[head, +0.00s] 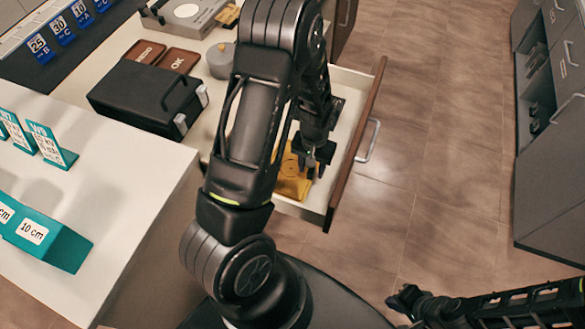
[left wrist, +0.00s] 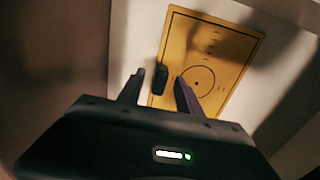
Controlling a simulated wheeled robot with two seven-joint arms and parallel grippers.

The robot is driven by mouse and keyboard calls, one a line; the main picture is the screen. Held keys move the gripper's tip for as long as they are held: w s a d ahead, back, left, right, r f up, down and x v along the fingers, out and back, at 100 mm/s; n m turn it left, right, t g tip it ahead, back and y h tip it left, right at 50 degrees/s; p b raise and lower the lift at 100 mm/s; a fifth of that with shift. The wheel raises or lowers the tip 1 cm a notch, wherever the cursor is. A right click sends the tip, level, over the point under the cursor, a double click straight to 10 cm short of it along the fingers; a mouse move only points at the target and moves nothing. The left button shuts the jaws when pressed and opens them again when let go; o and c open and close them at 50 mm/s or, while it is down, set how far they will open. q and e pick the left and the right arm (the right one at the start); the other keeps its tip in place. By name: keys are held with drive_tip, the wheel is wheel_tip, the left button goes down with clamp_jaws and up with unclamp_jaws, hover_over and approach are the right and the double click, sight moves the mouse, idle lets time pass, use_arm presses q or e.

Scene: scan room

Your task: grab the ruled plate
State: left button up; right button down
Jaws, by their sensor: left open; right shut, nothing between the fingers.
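The ruled plate (head: 291,186) is a flat yellow plate lying in the open drawer (head: 343,180). In the left wrist view the plate (left wrist: 222,52) shows a printed circle and fine marks. A small dark upright piece (left wrist: 159,79) stands at its left edge. My left gripper (head: 315,168) is open over the drawer, close to the plate, with the dark piece appearing between its fingers in the left wrist view (left wrist: 157,90). Contact cannot be told. My left arm hides part of the plate and drawer in the head view. My right gripper (head: 398,300) is shut and empty, low at the right.
A black case (head: 150,97), brown trays (head: 178,61) and a grey weight (head: 220,60) stand on the counter left of the drawer. Teal signs (head: 50,145) stand on the nearer white counter. Grey cabinets (head: 548,150) are far right. The floor between is clear.

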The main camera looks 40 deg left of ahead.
use_arm(q)
drive_tip(key=shift+c, duration=0.5)
clamp_jaws()
idle(0.8)
